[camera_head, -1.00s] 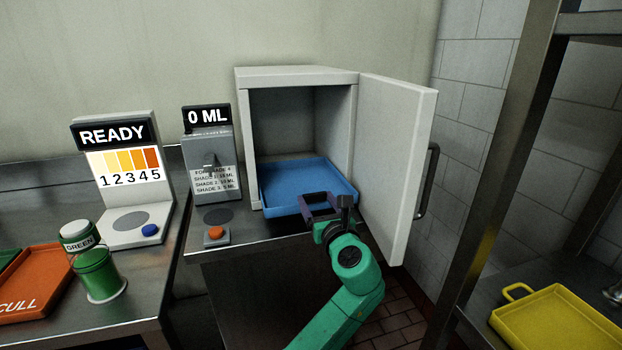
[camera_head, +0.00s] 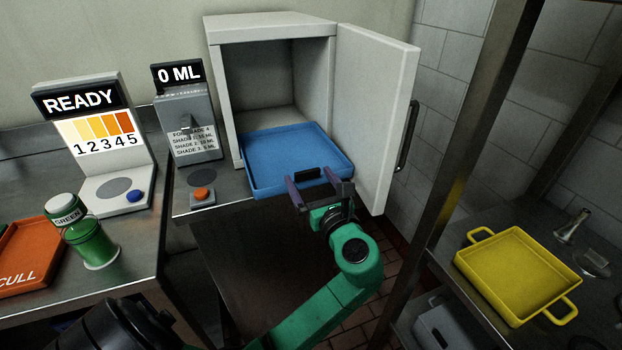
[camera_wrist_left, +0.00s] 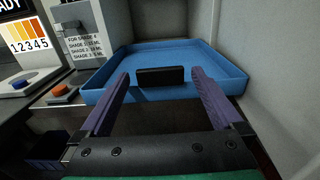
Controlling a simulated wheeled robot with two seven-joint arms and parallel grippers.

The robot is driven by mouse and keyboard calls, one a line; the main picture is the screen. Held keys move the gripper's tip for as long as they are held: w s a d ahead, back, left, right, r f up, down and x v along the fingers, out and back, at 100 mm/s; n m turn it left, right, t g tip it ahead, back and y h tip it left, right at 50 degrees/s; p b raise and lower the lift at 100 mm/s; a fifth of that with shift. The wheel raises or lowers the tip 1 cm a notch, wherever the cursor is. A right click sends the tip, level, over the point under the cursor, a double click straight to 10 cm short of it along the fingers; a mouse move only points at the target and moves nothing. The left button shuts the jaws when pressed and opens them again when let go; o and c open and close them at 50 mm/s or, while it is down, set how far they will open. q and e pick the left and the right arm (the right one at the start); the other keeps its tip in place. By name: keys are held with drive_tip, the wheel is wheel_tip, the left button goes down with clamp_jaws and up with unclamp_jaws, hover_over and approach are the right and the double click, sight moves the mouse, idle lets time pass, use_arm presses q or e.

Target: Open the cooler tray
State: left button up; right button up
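The cooler (camera_head: 265,28) is a pale box with its door (camera_head: 375,115) swung open to the right. Its blue tray (camera_head: 300,150) juts out past the front opening. A black handle (camera_head: 307,174) is on the tray's front wall; it also shows in the left wrist view (camera_wrist_left: 160,76). My left gripper (camera_head: 313,183) is open at the tray's front. In the left wrist view its purple fingers (camera_wrist_left: 160,74) stand apart on either side of the handle, with visible gaps. My right gripper is not in view.
A dispenser reading 0 ML (camera_head: 187,125) and a READY shade display (camera_head: 95,135) stand to the left. A green jar (camera_head: 90,240) and an orange CULL tray (camera_head: 30,245) are further left. A yellow tray (camera_head: 520,275) lies on the right shelf, behind a metal post (camera_head: 470,150).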

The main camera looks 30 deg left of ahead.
use_arm(q)
drive_tip(key=b+v, duration=0.1)
drive_tip(key=v, duration=1.3)
drive_tip(key=shift+d, duration=0.25)
drive_tip(key=shift+s, duration=0.15)
